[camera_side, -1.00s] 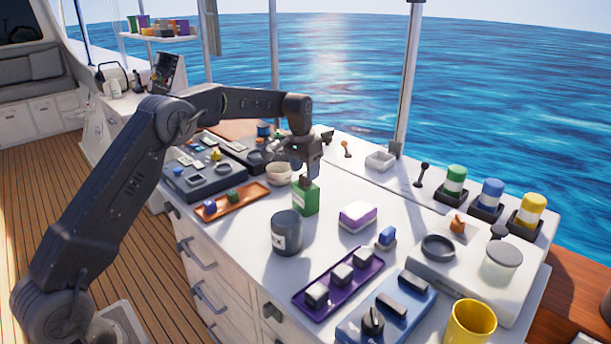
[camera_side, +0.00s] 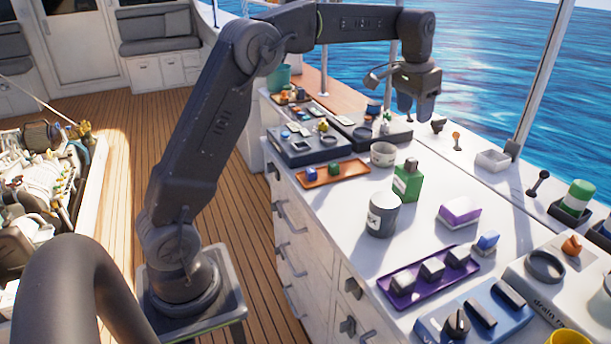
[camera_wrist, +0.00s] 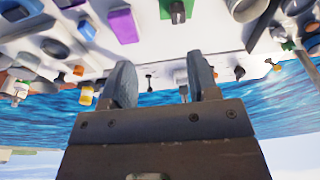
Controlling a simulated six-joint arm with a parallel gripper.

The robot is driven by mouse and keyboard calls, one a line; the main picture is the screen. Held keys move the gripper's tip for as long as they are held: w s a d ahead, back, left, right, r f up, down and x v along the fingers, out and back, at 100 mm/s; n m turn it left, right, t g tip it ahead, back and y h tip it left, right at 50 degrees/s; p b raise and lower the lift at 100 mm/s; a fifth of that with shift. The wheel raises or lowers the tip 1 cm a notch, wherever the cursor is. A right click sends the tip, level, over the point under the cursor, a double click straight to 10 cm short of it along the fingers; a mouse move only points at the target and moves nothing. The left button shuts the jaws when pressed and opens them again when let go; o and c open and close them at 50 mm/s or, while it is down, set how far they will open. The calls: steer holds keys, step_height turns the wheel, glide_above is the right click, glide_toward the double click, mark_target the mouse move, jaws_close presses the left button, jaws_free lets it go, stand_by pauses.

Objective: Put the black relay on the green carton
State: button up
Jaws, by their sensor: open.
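The green carton (camera_side: 407,185) stands upright on the white counter, with a pale label on its front. A small dark block, which looks like the black relay (camera_side: 411,165), sits on top of the carton. In the wrist view the carton (camera_wrist: 166,10) and the dark block (camera_wrist: 178,12) show at the top edge. My gripper (camera_side: 416,112) is above and behind the carton, clear of it. In the wrist view its two fingers (camera_wrist: 164,85) are apart with nothing between them.
The counter's front edge is at left.

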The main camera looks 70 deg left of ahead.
steer(key=s+d+r+t, duration=0.15)
steer(key=s+d, duration=0.25)
steer(key=s, duration=0.5)
steer(key=s+d+r+t, duration=0.15)
steer(key=s+d, duration=0.25)
steer(key=s, duration=0.6)
steer(key=s+d+f, duration=0.1)
steer(key=s+f, duration=0.2)
steer(key=s, duration=0.4)
steer(key=s+d+f, duration=0.1)
steer(key=s+f, duration=0.2)
steer(key=s, duration=0.4)
steer(key=shift+d+f+t, duration=0.3)
steer(key=shift+d+f, duration=0.05)
steer(key=shift+f, duration=0.05)
